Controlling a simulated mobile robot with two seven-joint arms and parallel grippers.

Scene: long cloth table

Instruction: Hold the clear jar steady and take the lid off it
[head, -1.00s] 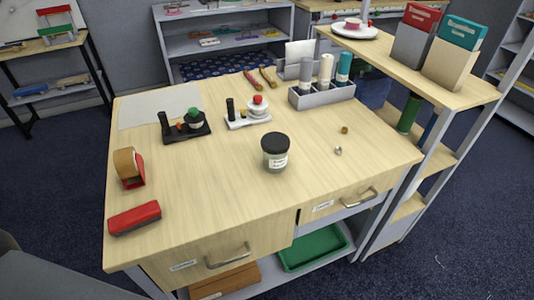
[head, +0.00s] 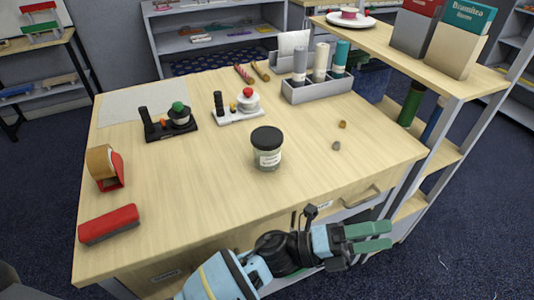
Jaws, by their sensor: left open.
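The clear jar (head: 268,159) stands upright on the wooden table, a little right of its middle. It has a pale label, and its black lid (head: 267,136) sits on top. My left gripper (head: 380,236) is at the table's front edge, below and right of the jar and apart from it. Its two green fingers point right and are spread with nothing between them. My right gripper is not in view.
A black stand (head: 168,124) and a white stand (head: 237,108) are behind the jar. A grey holder (head: 316,92) stands at the back right. Two small pebbles (head: 336,146) lie right of the jar.

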